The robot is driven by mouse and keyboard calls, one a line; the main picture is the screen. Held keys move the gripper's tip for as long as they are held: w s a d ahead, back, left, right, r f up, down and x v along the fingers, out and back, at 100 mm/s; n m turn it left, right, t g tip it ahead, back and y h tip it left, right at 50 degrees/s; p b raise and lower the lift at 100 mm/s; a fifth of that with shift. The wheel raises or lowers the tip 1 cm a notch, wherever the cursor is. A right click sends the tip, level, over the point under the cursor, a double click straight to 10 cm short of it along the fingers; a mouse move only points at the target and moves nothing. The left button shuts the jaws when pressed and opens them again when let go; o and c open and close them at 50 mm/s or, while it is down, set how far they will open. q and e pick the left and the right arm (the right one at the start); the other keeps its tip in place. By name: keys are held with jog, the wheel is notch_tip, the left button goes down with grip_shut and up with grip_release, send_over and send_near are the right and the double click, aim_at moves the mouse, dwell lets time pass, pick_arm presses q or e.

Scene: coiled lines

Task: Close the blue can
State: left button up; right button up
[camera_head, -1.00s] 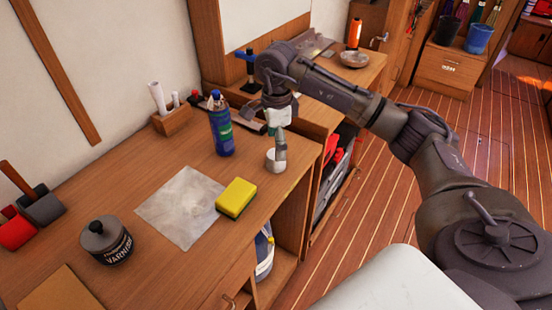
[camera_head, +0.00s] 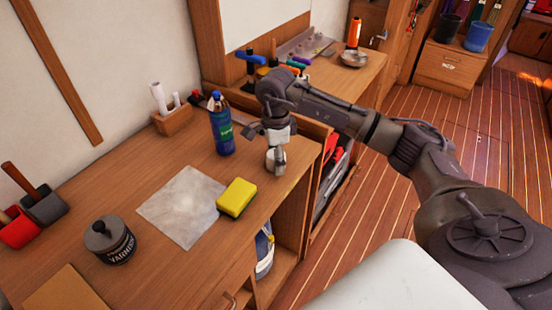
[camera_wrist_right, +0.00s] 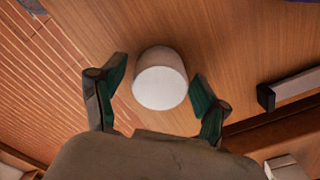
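A blue can (camera_head: 222,132) with a green-and-white label and a blue top stands upright on the wooden worktop, left of my right gripper. Whether its top is fully shut is too small to tell. My right gripper (camera_head: 278,160) points down over a small white cylinder (camera_head: 270,157). In the right wrist view the white cylinder (camera_wrist_right: 160,80) stands between the two spread fingers of the right gripper (camera_wrist_right: 157,93), with gaps on both sides. My left gripper is not in view.
A dark varnish pot (camera_head: 110,240) stands at the left. The worktop's right edge is close to the cylinder.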

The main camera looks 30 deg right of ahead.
jog(key=c, duration=0.5)
jog(key=shift+o, duration=0.2)
jog(key=shift+r, duration=0.1)
jog(key=shift+r, duration=0.4)
jog(key=r, duration=0.2)
jog(key=r+b, duration=0.1)
jog(key=shift+s+d+r, duration=0.3)
jog(key=shift+s+d, duration=0.05)
jog(key=shift+d, duration=0.05)
jog(key=s+d+r+b, duration=0.2)
jog(key=s+d+r, duration=0.4)
jog(key=s, duration=0.2)
jog(key=shift+s+d+r, duration=0.15)
jog(key=shift+s+r, duration=0.1)
jog(key=shift+s, duration=0.05)
